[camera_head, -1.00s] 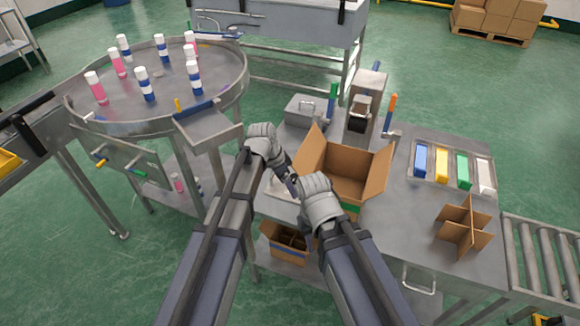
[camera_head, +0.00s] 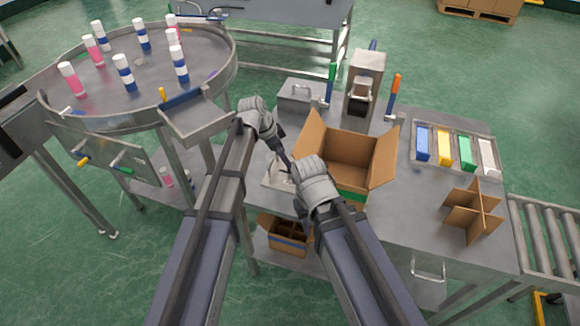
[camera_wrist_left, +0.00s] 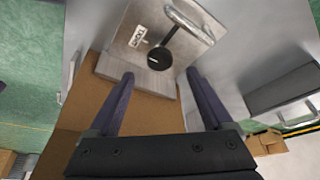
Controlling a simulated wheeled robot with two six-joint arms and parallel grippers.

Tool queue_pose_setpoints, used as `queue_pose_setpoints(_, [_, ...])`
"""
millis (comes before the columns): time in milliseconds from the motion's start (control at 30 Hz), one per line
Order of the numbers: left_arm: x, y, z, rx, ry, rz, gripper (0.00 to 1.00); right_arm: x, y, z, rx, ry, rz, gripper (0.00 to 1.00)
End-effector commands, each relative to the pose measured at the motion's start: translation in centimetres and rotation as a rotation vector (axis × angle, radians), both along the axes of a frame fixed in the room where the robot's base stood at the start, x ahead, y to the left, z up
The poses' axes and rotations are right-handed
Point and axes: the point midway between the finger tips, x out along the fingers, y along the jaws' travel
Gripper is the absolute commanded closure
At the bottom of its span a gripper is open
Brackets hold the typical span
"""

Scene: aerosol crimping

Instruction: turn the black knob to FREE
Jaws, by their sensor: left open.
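The black knob (camera_wrist_left: 160,59) sits on a small metal plate (camera_wrist_left: 187,55) in the left wrist view. Its narrow end points up and to the right. A white label (camera_wrist_left: 138,36) is beside it, its lettering too small to read surely. My left gripper (camera_wrist_left: 160,76) is open, its two dark fingers on either side of the knob's line and apart from it. In the head view my left gripper (camera_head: 285,157) is over the table's left part, by the pale plate (camera_head: 272,178). The knob is not clear there. My right gripper (camera_head: 304,218) is near the table's front edge, its jaws unclear.
An open cardboard box (camera_head: 383,165) stands right beside the grippers. A grey lidded case (camera_head: 300,95) and a metal press (camera_head: 364,75) stand behind. A tray of coloured blocks (camera_head: 455,150) and a cardboard divider (camera_head: 472,212) are at right. A round table (camera_head: 150,90) holds several cans at left.

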Motion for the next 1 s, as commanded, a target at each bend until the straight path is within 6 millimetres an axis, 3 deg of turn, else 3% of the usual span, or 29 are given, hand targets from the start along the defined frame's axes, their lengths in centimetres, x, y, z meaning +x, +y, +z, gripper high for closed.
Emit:
queue_pose_setpoints(33, [0.1, -0.2, -1.1, 0.000, 0.000, 0.000, 0.16, 0.0, 0.0, -1.1, 0.000, 0.000, 0.000, 0.66])
queue_pose_setpoints(400, [0.7, -1.9, -5.4, 0.001, 0.001, -0.001, 0.16, 0.0, 0.0, -5.4, 0.000, 0.000, 0.000, 0.66])
queue_pose_setpoints(767, [0.8, -2.2, -5.6, 0.000, 0.000, 0.001, 0.16, 0.0, 0.0, -5.6, 0.000, 0.000, 0.000, 0.66])
queue_pose_setpoints(1000, [0.8, -2.2, -5.6, 0.000, 0.000, 0.001, 0.41, 0.0, 0.0, -5.6, 0.000, 0.000, 0.000, 0.66])
